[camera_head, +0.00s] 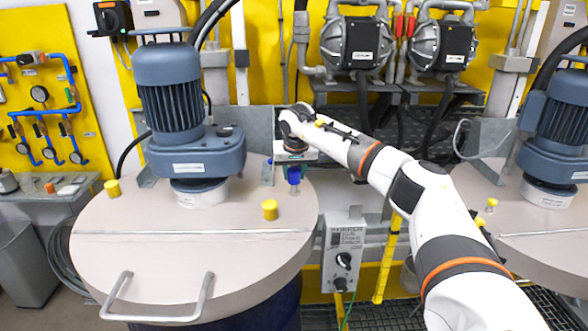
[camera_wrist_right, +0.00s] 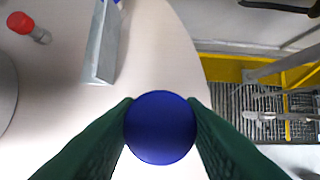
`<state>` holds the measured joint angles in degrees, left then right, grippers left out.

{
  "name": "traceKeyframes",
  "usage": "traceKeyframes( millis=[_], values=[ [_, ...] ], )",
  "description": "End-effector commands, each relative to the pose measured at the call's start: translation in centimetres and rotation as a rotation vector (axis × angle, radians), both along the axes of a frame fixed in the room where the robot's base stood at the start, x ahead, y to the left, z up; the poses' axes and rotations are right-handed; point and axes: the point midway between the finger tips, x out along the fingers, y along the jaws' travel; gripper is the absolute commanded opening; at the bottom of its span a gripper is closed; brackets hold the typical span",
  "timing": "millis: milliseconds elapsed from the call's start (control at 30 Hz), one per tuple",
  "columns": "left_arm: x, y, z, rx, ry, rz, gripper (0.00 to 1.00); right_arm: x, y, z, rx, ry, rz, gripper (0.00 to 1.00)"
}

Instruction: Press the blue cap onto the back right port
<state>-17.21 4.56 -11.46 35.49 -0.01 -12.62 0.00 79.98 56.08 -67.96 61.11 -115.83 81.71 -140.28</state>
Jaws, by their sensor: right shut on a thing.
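The blue cap (camera_head: 294,175) is at the back right of the near drum's lid (camera_head: 130,230). My right gripper (camera_head: 293,160) reaches in from the right, above the cap, and is shut on it. In the right wrist view the round blue top (camera_wrist_right: 160,127) sits between the two dark fingers. A small pale stub, seemingly the back right port (camera_head: 294,190), shows just below the cap. I cannot tell whether cap and port touch; the port is hidden in the wrist view. My left gripper is out of view.
Yellow caps stand at the lid's front right (camera_head: 270,210) and left (camera_head: 112,188). The motor (camera_head: 172,95) stands on the lid. A metal bracket (camera_wrist_right: 103,45) and a red-topped fitting (camera_wrist_right: 20,22) are near my right gripper. A control box (camera_head: 343,250) is beside the drum.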

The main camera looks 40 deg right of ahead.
Motion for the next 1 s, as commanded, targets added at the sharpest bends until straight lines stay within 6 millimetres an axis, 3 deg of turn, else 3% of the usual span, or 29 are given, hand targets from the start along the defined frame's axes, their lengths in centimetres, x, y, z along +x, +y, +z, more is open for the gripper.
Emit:
traceKeyframes(
  millis=[1000],
  values=[
    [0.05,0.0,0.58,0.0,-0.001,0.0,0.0,-0.02,0.03,-0.61,0.0,0.0,0.0,0.11]
  ],
)
